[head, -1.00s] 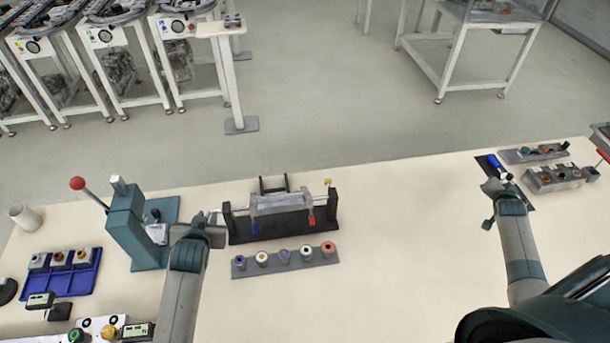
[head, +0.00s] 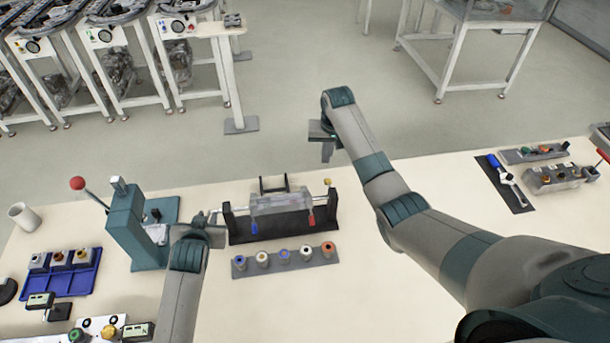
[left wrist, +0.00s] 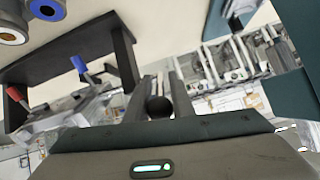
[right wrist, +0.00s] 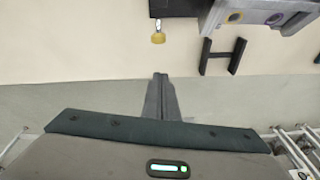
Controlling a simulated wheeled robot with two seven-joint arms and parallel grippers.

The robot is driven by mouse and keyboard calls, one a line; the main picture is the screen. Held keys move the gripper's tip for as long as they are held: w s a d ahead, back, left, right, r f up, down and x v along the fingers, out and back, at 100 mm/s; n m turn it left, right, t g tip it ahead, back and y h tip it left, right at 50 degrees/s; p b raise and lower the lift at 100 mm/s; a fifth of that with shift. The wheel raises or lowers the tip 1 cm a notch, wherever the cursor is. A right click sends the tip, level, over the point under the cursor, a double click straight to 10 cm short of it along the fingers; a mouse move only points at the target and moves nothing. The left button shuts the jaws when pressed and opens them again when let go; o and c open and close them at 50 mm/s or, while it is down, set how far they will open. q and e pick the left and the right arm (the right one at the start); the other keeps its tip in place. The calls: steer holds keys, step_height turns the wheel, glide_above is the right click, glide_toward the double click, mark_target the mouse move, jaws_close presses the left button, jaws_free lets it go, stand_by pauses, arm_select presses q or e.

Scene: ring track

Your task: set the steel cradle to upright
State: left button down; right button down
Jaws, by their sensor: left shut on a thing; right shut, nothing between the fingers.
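The steel cradle (head: 282,203) hangs between two black posts on a black stand (head: 270,232) in the middle of the table. A blue lever (head: 254,228) and a red lever (head: 311,218) hang from its front edge. It also shows at the left of the left wrist view (left wrist: 75,118) and at the top right of the right wrist view (right wrist: 268,14). My left gripper (head: 215,222) is at the stand's left end, shut on a black ball knob (left wrist: 158,106). My right gripper (head: 326,150) is shut and empty, beyond the stand's right end.
A rail of several ringed bushings (head: 285,260) lies in front of the stand. A green press (head: 135,225) with a red-knobbed lever stands to the left. A yellow knob (right wrist: 158,38) sits at the stand's right end.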

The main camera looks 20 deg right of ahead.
steer(key=a+r+n+g, duration=0.2)
steer(key=a+r, duration=0.5)
steer(key=r, duration=0.3)
steer(key=shift+s+a, duration=0.35)
step_height(320, 180, down, 13)
steer(key=s, duration=0.2)
steer(key=shift+a, duration=0.15)
steer(key=shift+f, duration=0.15)
